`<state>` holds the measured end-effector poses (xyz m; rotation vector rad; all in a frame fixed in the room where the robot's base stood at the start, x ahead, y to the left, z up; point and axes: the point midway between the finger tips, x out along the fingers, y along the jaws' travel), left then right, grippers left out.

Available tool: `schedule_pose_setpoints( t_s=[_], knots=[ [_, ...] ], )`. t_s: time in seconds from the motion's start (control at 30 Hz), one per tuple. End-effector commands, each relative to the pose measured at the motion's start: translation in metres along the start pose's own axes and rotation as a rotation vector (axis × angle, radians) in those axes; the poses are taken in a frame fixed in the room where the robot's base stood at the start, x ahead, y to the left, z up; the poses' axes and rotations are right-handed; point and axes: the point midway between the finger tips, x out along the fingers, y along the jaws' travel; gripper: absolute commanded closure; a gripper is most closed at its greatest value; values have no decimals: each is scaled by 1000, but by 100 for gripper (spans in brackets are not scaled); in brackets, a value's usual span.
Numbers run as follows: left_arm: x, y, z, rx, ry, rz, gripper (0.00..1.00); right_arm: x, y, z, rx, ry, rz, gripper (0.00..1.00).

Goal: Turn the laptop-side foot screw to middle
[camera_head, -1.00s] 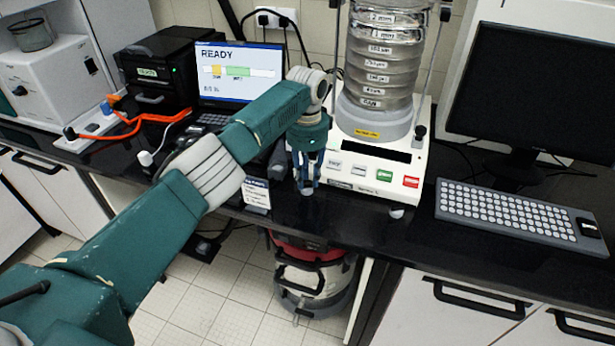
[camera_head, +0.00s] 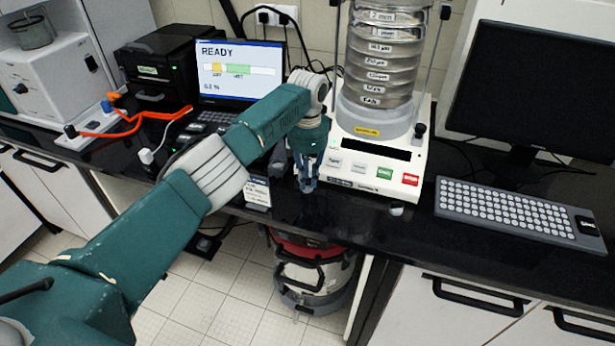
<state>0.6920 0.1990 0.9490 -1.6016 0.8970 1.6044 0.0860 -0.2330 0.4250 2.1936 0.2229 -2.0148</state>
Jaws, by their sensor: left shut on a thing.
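The white sieve shaker (camera_head: 350,172) stands on the black bench with a stack of metal sieves (camera_head: 378,62) on it. My left gripper (camera_head: 307,184) points down at the shaker's front left corner, on the side of the laptop (camera_head: 238,72). Its fingers are closed low near the bench, on the laptop-side foot screw, which they hide. The other front foot (camera_head: 397,209) shows under the right corner. The laptop screen reads READY above a bar with an orange and a green part. My right gripper is not in view.
A small label card (camera_head: 257,192) stands just left of my gripper near the bench edge. A monitor (camera_head: 525,85) and a keyboard (camera_head: 505,211) are at the right. A black printer-like box (camera_head: 160,66) and orange cable (camera_head: 150,117) are at the left.

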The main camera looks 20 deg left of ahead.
Motion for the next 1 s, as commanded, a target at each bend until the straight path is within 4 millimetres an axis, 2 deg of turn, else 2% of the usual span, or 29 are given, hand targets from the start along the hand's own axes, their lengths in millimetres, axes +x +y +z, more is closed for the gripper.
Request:
schedule_pose_setpoints(
  t_s=[0.27,0.5,1.0],
  knots=[
    [-3,0,-2,-183,3,1,100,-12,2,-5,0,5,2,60],
    [-3,0,-3,-409,3,-1,100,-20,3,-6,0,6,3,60],
    [-3,-3,-5,-825,4,-2,100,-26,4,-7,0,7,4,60]
  ],
)
